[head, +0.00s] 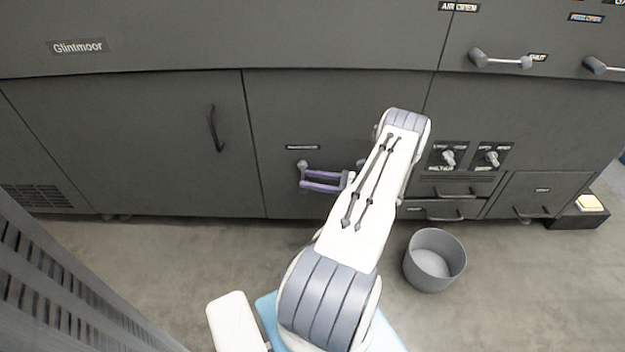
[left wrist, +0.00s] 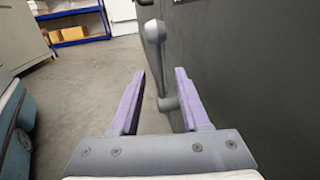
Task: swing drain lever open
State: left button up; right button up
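The drain lever is a small grey lever with a rounded knob (head: 302,163) on the dark cabinet front, under a small label. In the left wrist view the lever (left wrist: 155,55) stands close ahead, its lower end showing between the fingers. My left gripper (head: 303,180) has purple fingers and reaches in from the right side of the lever, just below the knob. In the left wrist view the gripper (left wrist: 160,78) is open, with a clear gap on the near side of the lever. I cannot tell whether a finger touches it. My right gripper is not in view.
A grey bucket (head: 411,262) stands on the floor right of my arm. A black door handle (head: 215,128) is on the panel to the left. Valve knobs (head: 448,157) and drawers are at the right. Blue shelves (left wrist: 80,40) stand far back. Floor left of the bucket is clear.

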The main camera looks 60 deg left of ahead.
pick_arm(q)
jog(key=p+v, duration=0.2)
jog(key=v, duration=0.8)
jog(key=shift+w+d+p, duration=0.15)
jog(key=shift+w+p, duration=0.05)
jog(key=shift+p, duration=0.1)
